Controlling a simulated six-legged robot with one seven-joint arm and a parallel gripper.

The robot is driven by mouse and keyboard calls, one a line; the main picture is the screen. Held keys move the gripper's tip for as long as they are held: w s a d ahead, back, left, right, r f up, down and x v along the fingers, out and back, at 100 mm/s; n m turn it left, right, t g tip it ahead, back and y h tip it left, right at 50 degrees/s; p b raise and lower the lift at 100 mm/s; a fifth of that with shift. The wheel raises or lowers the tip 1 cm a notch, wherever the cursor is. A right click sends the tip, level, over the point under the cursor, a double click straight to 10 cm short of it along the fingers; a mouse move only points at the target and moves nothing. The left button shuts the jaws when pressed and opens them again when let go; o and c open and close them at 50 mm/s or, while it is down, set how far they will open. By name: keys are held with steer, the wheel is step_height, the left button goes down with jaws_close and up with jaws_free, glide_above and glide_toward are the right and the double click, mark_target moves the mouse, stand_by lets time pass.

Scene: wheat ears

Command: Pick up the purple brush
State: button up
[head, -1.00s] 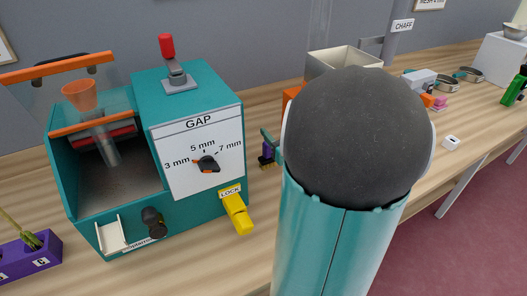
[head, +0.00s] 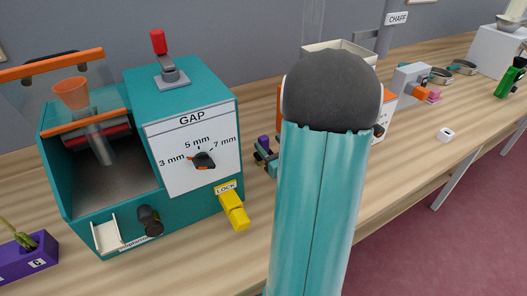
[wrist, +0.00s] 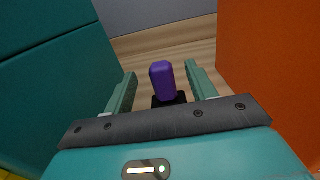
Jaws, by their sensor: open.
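The purple brush (wrist: 162,78) stands between the two fingers of my gripper (wrist: 160,70) in the wrist view, with a dark part at its lower end. A gap shows between the brush and each finger. My gripper is open. In the head view a small purple end of the brush (head: 263,140) shows just above my gripper (head: 266,158), in the space right of the teal machine. My own arm hides part of this area, and the brush's lower end is not clear.
The teal machine (head: 190,80) with its GAP dial stands close on the left, with a yellow lock lever (head: 235,212). An orange wall (wrist: 270,70) rises close on the right in the wrist view. A purple block (head: 28,258) stands at the left. Bare table (head: 405,165) lies to the right.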

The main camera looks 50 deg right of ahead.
steer(key=x, duration=0.6)
steer(key=shift+w, duration=0.15)
steer(key=c, duration=1.2)
